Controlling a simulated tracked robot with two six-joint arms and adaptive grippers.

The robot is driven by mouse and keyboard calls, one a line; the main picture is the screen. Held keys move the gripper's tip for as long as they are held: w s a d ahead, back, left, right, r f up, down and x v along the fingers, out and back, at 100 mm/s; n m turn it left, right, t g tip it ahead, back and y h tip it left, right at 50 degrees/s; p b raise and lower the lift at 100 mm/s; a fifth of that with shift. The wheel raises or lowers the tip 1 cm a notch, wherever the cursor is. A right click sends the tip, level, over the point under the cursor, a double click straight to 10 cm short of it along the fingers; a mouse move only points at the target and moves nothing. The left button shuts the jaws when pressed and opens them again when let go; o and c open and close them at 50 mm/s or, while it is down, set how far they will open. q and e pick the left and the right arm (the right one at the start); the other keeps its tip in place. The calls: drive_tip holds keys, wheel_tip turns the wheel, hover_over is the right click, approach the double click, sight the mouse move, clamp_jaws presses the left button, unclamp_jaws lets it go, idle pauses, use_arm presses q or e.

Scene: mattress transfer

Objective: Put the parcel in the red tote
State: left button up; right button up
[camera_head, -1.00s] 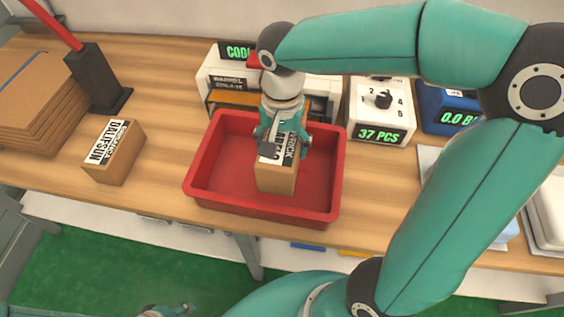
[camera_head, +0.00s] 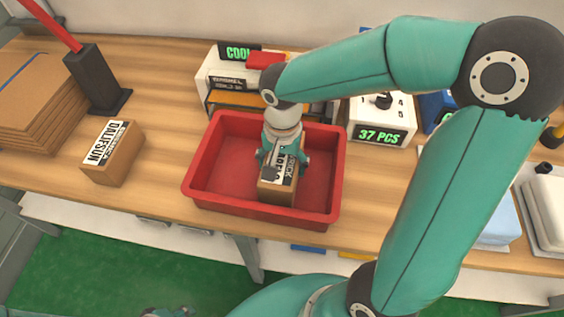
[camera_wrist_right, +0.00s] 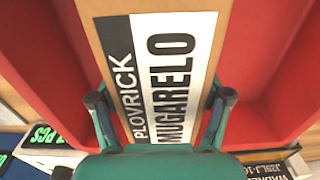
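The parcel (camera_head: 278,191) is a brown box with a black-and-white label, which reads PLOVRICK MUGARELO in the right wrist view (camera_wrist_right: 168,70). It is inside the red tote (camera_head: 215,205), right of its middle, low between the walls. I cannot tell whether its underside touches the tote floor. My right gripper (camera_head: 283,160) comes from above and is shut on the parcel, with a finger against each side in the wrist view (camera_wrist_right: 160,103). Part of my left gripper (camera_head: 168,311) shows at the bottom edge, too cut off to read.
Another brown box (camera_head: 113,155), labelled DALITSUN, stands left of the tote. Flat cardboard (camera_head: 35,105) and a dark block (camera_head: 97,80) with a red bar are further left. A counter reading 37 PCS (camera_head: 380,125) stands right of the tote. Bare table lies left of the tote.

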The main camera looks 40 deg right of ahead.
drive_tip(key=o, duration=0.3)
drive_tip(key=shift+o, duration=0.2)
drive_tip(key=shift+r, duration=0.1)
wheel_tip(320, 180, up, 12)
drive_tip(key=shift+r+p, duration=0.1)
drive_tip(key=shift+p, duration=0.55)
